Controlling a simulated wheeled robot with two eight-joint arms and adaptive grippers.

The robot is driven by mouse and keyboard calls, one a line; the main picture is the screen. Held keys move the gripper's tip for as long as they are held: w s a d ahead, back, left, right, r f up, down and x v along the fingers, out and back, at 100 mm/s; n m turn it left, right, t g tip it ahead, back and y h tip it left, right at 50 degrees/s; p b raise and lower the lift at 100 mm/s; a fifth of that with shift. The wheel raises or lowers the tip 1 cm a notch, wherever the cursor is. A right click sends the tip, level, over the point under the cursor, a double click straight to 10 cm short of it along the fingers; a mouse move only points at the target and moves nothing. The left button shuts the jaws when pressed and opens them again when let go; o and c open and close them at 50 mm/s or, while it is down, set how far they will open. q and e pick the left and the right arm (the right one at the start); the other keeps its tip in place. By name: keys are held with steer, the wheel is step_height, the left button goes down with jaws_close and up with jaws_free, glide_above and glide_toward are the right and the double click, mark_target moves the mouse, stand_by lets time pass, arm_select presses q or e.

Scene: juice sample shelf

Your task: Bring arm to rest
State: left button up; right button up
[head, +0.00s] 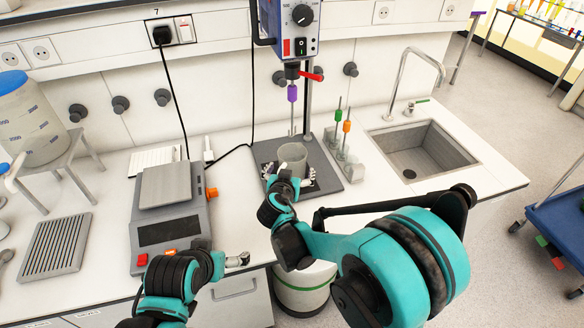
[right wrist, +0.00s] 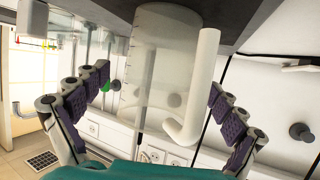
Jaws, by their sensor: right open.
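My right gripper (head: 291,182) is open at a clear grey beaker (head: 293,155) standing on the dark base plate of the stirrer. In the right wrist view, which looks upside down, the beaker (right wrist: 158,60) and a white handle-like tube (right wrist: 203,85) show between the spread, purple-padded fingers of this gripper (right wrist: 160,88). My left gripper (head: 238,261) is low in the head view, by the counter's front edge below the balance. Its fingers are too small to judge.
The stirrer (head: 300,45) with a purple-marked shaft rises behind the beaker. A rack (head: 347,165) with green and orange tools stands right of it, then a sink (head: 420,148). A balance (head: 170,215) stands left. Bare counter (head: 235,190) lies between balance and base plate.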

steer(key=v, duration=1)
steer(key=s+d+g, duration=0.2)
steer(key=s+d, duration=0.1)
steer(key=d, duration=0.4)
steer(key=s+d+g, duration=0.2)
steer(key=s+d, duration=0.2)
steer(key=d, duration=0.4)
steer(key=s+d+f+n+g+y, duration=0.1)
steer(key=s+d, duration=0.2)
steer(key=s, duration=0.4)
steer(key=s+d+f+n+g, duration=0.1)
steer(key=s+d, duration=0.2)
steer(key=s, duration=0.4)
steer(key=shift+y, duration=0.4)
